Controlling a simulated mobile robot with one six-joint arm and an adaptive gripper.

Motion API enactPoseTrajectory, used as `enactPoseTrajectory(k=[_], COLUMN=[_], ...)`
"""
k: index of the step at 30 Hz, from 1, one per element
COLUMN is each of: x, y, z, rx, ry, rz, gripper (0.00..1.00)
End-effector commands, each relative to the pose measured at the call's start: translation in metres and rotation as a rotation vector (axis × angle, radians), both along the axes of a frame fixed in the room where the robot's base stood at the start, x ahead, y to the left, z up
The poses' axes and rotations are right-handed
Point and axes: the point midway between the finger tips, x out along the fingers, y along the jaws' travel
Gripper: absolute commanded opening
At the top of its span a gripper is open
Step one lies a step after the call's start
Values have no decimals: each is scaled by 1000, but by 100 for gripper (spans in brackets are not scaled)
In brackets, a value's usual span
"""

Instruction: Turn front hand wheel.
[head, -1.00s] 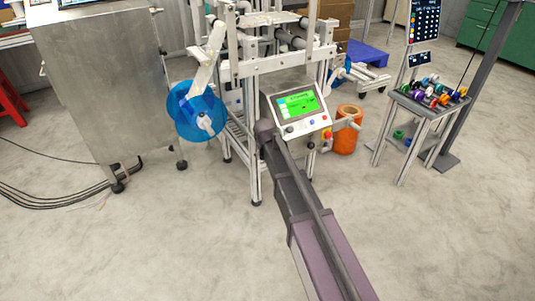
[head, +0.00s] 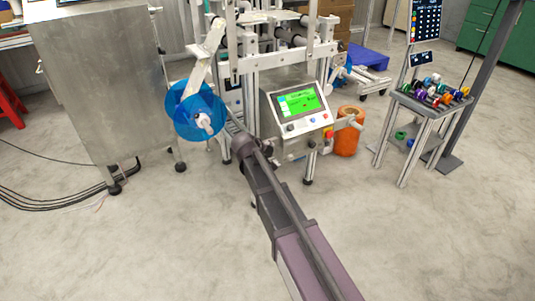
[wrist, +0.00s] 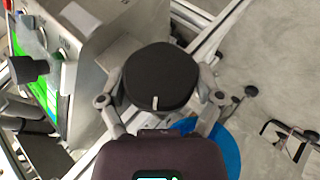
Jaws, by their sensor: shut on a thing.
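The front hand wheel (wrist: 160,75) is a round black knob with a short white mark on its near edge, in the middle of the wrist view. My gripper (wrist: 162,88) has one finger on each side of it and is shut on it. In the head view my gripper (head: 267,152) is small and partly hidden by my own arm, in front of the machine below the control panel (head: 298,103). I cannot make out the hand wheel there.
A blue film reel (head: 196,108) hangs to the left of my arm, and an orange roll (head: 348,132) stands to the right. A metal cabinet (head: 95,90) is at left. A small table (head: 405,125) with colourful parts stands at right. The floor in front is clear.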

Motion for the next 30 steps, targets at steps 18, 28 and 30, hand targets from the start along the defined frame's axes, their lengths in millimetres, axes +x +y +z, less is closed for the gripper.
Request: enactPoseTrajectory(k=[18,28,30], x=[2,1,0], y=[1,1,-1], z=[1,1,0], rx=[-4,-4,-5], ry=[-6,-5,-1], rz=[3,3,0], gripper=[100,100,100])
